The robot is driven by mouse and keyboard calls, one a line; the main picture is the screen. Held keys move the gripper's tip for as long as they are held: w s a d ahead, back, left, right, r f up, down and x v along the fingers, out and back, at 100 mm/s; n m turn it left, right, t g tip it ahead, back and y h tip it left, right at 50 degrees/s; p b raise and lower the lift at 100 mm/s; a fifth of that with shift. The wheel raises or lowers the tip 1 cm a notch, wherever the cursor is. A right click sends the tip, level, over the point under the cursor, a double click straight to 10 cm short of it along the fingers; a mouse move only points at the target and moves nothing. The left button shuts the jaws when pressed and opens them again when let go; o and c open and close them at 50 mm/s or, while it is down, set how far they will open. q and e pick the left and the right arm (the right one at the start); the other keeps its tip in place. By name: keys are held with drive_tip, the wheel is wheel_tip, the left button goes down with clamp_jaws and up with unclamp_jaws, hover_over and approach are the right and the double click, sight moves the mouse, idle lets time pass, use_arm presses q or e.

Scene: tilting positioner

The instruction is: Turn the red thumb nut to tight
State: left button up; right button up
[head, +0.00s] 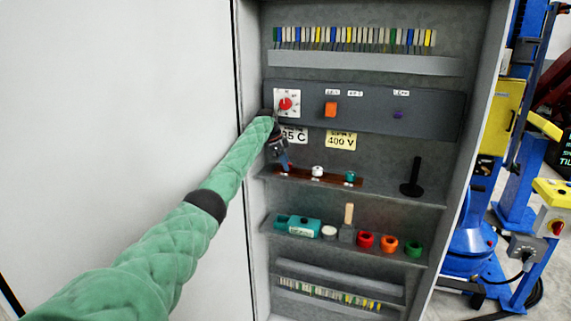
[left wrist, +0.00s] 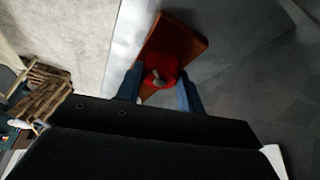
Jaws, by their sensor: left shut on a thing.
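The red thumb nut (left wrist: 163,68) sits on a brown strip (left wrist: 190,38) in the left wrist view, with a small grey stud tip in its middle. My left gripper (left wrist: 159,90) is shut on the nut, one blue finger on each side of it. In the head view my left gripper (head: 287,167) reaches down to the left end of the brown strip (head: 333,178) on the cabinet's upper shelf. There the gripper mostly hides the red nut. I cannot read a tightness mark. My right gripper is in neither view.
A white nut (head: 317,171) and a teal nut (head: 350,177) stand on the same strip. A black post (head: 412,178) stands right of them. Above is a panel with a red dial (head: 286,103) and an orange switch (head: 331,109). The lower shelf holds a teal box (head: 302,227) and coloured rings.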

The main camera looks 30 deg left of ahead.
use_arm(q)
drive_tip(key=shift+a+r, duration=0.1)
drive_tip(key=shift+r, duration=0.05)
drive_tip(key=o, duration=1)
